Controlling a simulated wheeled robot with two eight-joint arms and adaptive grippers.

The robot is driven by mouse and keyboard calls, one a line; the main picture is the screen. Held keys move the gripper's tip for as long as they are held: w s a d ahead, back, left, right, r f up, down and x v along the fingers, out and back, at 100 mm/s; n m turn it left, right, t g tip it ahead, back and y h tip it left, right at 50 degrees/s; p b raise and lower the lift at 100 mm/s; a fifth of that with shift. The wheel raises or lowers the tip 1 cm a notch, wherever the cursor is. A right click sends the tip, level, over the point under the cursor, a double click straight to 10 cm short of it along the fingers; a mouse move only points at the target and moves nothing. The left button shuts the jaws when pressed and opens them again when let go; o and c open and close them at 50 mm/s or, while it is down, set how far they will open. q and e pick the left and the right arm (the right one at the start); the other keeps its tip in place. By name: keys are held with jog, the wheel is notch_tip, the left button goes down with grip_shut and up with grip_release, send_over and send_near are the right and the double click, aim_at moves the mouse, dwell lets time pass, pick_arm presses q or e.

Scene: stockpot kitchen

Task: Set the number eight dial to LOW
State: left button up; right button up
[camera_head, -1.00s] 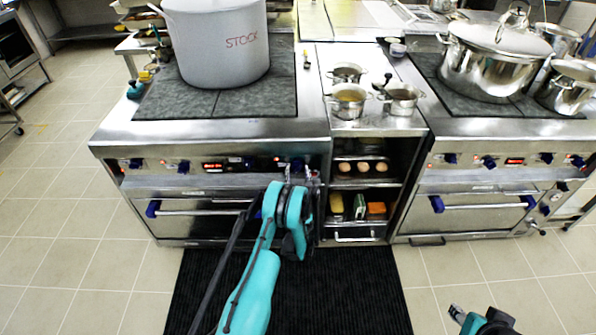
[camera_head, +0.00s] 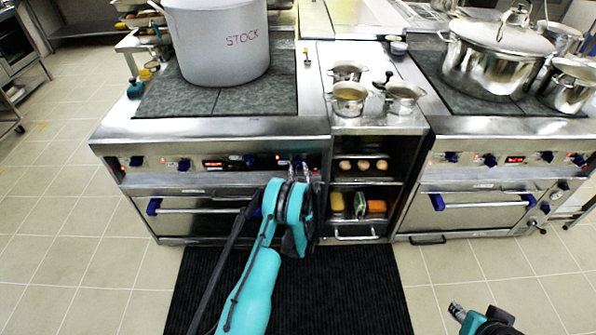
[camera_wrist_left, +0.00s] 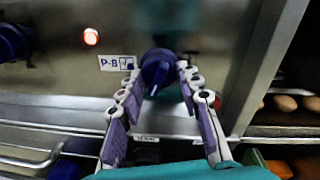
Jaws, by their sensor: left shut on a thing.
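The number eight dial (camera_wrist_left: 156,68) is a dark blue knob on the steel stove front, beside a small "P-8" label (camera_wrist_left: 117,63) in the left wrist view. My left gripper (camera_wrist_left: 160,75) is shut on the dial, with one finger on each side. In the head view my left gripper (camera_head: 299,166) is at the right end of the left stove's control panel and largely hides the dial. I cannot read the dial's setting. My right gripper (camera_head: 458,310) is at the bottom right, away from the stoves; its finger opening is unclear.
A large grey stock pot (camera_head: 215,45) stands on the left stove. An oven handle (camera_head: 200,207) runs below its panel. An open shelf unit (camera_head: 362,185) adjoins on the right. A black mat (camera_head: 345,290) covers the floor in front.

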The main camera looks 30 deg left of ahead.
pick_arm(q)
jog(key=n, duration=0.4)
jog(key=shift+r, duration=0.1)
jog(key=n, duration=0.4)
jog(key=shift+r+n+h, duration=0.1)
jog(key=shift+n+h, duration=0.3)
jog(key=n, duration=0.4)
jog(key=shift+r+n+h, duration=0.1)
jog(key=shift+n+h, duration=0.3)
jog(key=shift+n, duration=1.6)
jog(key=o, duration=1.2)
jog(key=shift+a, duration=0.1)
